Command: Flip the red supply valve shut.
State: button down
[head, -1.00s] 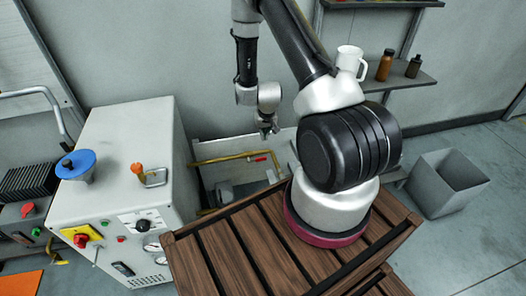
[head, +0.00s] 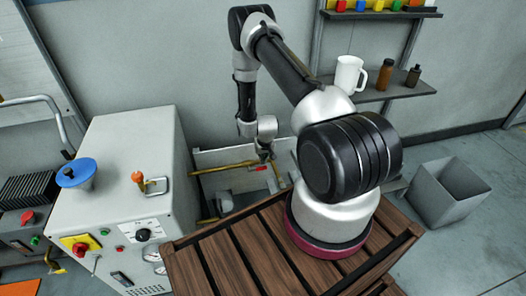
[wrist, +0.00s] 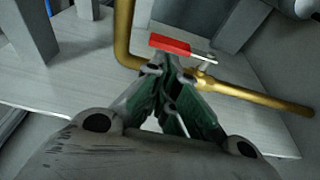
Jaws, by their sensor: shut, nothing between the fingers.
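The red supply valve lever (wrist: 170,44) sits on a brass pipe (wrist: 250,95) in the wrist view, with a bare metal stem at its right end. The lever lies roughly along the pipe in the head view (head: 258,169). My gripper (wrist: 165,68) is shut and empty, its fingertips just below the red lever in the wrist picture. I cannot tell whether they touch it. In the head view my gripper (head: 268,158) hangs beside the lever and the pipe.
A white machine cabinet (head: 120,150) with an orange-knobbed lever (head: 138,178) and a blue-topped part (head: 76,172) stands left. A slatted wooden top (head: 225,265) is in front. A shelf with a white mug (head: 348,75) is behind. A grey bin (head: 445,195) stands right.

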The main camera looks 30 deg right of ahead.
notch_tip(320, 180, down, 2)
jog(key=shift+f, duration=0.1)
dwell(0.4)
jog(key=shift+d+f, duration=0.25)
jog(key=shift+f, duration=0.15)
jog(key=d+v, duration=0.1)
jog(key=v, duration=1.3)
jog(key=shift+w, duration=0.25)
